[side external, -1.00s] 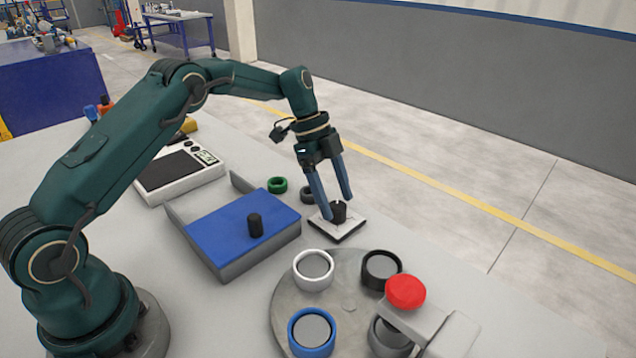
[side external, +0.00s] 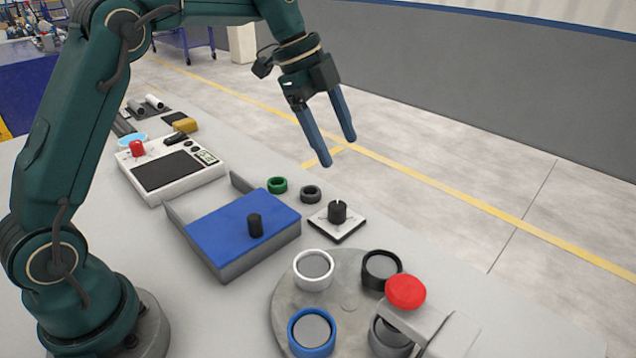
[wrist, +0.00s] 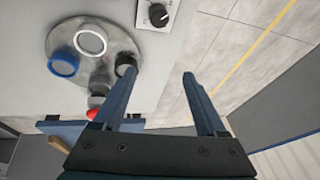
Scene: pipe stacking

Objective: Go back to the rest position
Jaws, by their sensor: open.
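My gripper (side external: 340,151) is open and empty, held in the air above and behind the black knob (side external: 337,212) on its small white plate (side external: 350,229). Its two long blue fingers point down and are apart from everything. In the wrist view my gripper (wrist: 158,88) also shows spread fingers with nothing between them. The knob (wrist: 158,17) is at the top of that view, clear of the fingers. My upper arm is raised, and part of it is cut off by the top of the side view.
A grey turntable (side external: 347,307) carries white, black, blue and grey rings. A red button (side external: 405,291) stands beside it. A blue-topped box (side external: 225,232) with a black peg (side external: 255,225), a green ring (side external: 277,185), a dark ring (side external: 311,193) and a white console (side external: 170,172) are on the table.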

